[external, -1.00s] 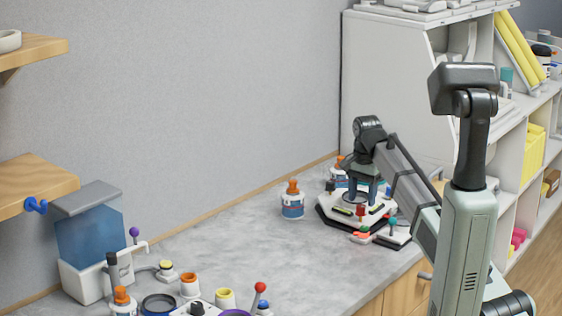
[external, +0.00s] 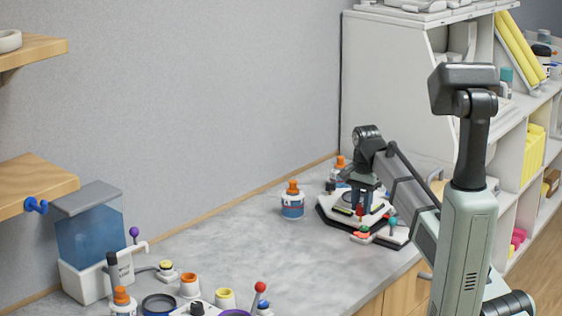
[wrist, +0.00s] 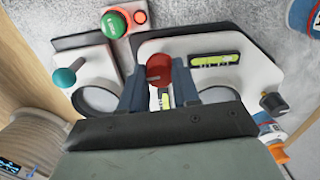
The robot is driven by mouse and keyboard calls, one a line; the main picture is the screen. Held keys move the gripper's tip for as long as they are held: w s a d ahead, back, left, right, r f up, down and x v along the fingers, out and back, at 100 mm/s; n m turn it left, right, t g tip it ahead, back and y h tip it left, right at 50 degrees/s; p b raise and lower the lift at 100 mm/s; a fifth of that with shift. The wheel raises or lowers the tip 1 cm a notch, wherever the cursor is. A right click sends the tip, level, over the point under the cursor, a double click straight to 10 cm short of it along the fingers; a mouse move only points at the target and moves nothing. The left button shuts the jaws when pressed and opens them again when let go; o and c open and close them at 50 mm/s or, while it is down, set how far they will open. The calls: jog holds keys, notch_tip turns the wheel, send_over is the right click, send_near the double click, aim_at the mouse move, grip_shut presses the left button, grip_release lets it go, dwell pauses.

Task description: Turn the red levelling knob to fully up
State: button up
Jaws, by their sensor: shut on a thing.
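The red levelling knob (wrist: 158,67) stands at the edge of a white plate (wrist: 255,72) in the wrist view. My gripper (wrist: 158,75) has one finger on each side of the knob and is shut on it. The knob's top shows between the fingertips; its lower part is hidden. Green spirit levels lie on the plate, one (wrist: 215,60) in full view and one (wrist: 166,100) partly hidden by my gripper. In the external view the red knob (external: 359,211) shows at the plate's front, below my gripper. I cannot read its turn position.
A teal-topped lever (wrist: 66,77) stands on a separate white base close to my gripper. A black-and-orange knob (wrist: 273,102) is at the right. An orange-capped bottle (external: 292,202) stands left of the plate. The counter's middle is clear.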

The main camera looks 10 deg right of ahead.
aim_at(362, 206)
grip_shut()
jog(key=shift+n, duration=1.7)
jog(key=o, duration=0.6)
grip_release()
notch_tip(362, 206, up, 14)
jog(key=shift+f, duration=0.1)
